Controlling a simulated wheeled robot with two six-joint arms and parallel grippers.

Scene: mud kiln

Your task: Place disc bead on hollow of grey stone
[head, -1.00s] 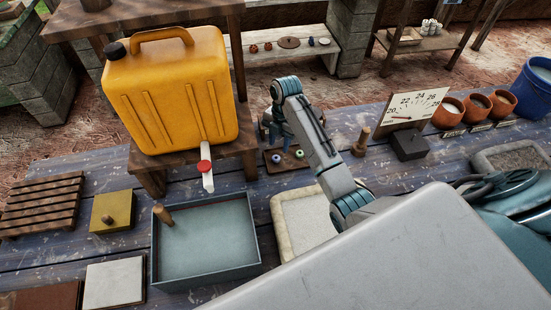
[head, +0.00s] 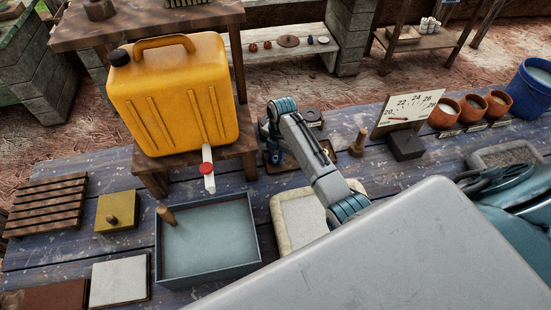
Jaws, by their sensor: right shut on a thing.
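My right gripper (head: 275,158) is low over the small dark bead tray (head: 284,168) in the middle of the bench. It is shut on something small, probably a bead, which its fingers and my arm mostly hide. I cannot make out the bead's shape. A grey stone with a shallow hollow (head: 503,154) lies at the right, partly behind my arm. A paler cream stone slab with a sunken top (head: 286,207) lies nearer, partly covered by my arm. My left gripper is not in view.
A yellow jerrycan (head: 173,95) stands on a wooden stand left of my gripper. A blue-grey tray (head: 208,240) sits in front of it. A wooden peg (head: 359,142), a dark block (head: 406,146), a dial board (head: 408,112) and clay cups (head: 471,107) stand to the right.

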